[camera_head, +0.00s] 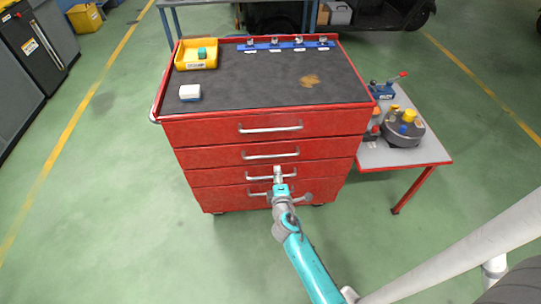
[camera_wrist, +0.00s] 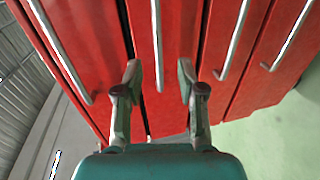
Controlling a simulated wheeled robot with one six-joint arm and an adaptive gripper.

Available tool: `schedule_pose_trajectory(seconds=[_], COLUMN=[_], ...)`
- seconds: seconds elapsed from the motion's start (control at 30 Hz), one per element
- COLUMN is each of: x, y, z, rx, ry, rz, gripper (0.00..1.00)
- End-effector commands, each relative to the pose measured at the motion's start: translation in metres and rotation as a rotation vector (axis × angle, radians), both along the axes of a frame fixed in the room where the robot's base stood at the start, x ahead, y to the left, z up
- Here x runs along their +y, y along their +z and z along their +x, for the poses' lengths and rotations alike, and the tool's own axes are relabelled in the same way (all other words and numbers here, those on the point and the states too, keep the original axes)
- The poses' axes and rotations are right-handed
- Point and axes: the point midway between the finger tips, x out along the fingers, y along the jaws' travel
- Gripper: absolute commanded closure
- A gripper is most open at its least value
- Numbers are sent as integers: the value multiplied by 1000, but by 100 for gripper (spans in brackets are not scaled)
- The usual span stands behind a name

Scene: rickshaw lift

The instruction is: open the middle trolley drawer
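The red trolley (camera_head: 264,123) stands upright in the head view with several stacked drawers, each with a silver bar handle. My gripper (camera_head: 278,174) is in front of the drawer fronts, over the middle rows. In the wrist view my gripper (camera_wrist: 158,82) is open, with one finger on each side of a bar handle (camera_wrist: 157,40), which appears to be the second from the top. The fingers look apart from the bar. How far the bar reaches in depth between them is unclear. All the drawers look shut in the head view; a dark gap runs beside the straddled handle's drawer.
A side table (camera_head: 428,151) with a round grey device (camera_head: 402,132) stands at the right. The green floor in front is clear.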

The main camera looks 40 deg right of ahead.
Motion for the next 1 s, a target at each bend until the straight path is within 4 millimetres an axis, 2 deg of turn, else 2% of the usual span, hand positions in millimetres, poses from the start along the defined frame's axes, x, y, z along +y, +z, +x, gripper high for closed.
schedule_pose_trajectory(seconds=[0.27,0.7,1.0], x=[-14,-53,-63], y=[-1,-15,-19], z=[19,76,92], rx=[4,5,4], ry=[-8,-7,-5], rz=[-17,-16,-16], gripper=[61,61,61])
